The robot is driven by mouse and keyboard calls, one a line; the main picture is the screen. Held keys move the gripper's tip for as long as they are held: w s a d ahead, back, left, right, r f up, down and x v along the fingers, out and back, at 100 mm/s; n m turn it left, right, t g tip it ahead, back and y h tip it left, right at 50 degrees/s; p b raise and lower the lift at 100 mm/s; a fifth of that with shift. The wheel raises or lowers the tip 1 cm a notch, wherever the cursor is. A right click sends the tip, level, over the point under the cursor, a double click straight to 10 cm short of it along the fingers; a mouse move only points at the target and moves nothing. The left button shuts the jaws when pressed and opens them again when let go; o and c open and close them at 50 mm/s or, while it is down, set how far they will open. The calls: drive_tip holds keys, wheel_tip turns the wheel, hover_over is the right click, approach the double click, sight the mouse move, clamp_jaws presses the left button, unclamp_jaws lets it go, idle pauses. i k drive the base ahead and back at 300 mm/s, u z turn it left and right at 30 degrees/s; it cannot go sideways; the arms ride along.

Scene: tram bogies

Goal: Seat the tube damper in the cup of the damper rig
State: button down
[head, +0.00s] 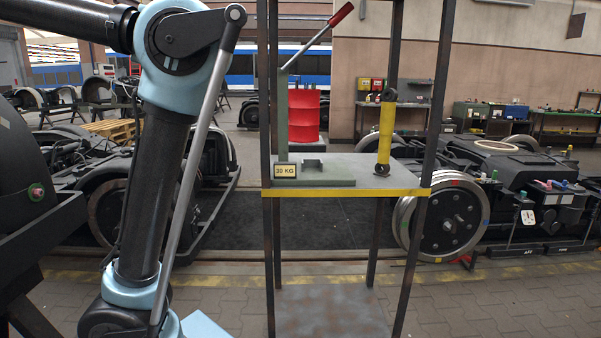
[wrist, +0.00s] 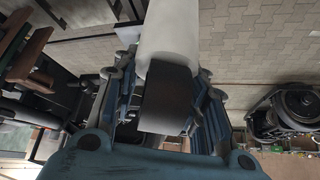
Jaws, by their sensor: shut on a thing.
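In the wrist view my gripper (wrist: 167,85) is shut on a tube-shaped thing, which looks like the tube damper (wrist: 168,32). It has a pale grey-white body and a dark block-like end between the fingers. Its far end runs out of the top of the picture. My gripper and the held tube do not show in the head view. The damper rig (head: 320,183) stands on a shelf in the head view, with a grey-green base, an upright post, a red-handled lever and a "30 KG" plate. A small dark fitting on its base may be the cup; its inside cannot be made out.
A yellow damper (head: 385,134) stands upright at the right of the yellow-edged shelf (head: 405,179). Dark posts frame the shelf. A red drum (head: 308,112) stands behind. A wheelset and bogie (head: 500,190) are at right, another bogie at left. Paved floor in front is clear.

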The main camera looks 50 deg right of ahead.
sight(312, 170)
drive_tip(key=k, duration=1.45)
drive_tip(key=z, duration=2.15)
drive_tip(key=i, duration=0.95)
drive_tip(key=z, duration=0.05)
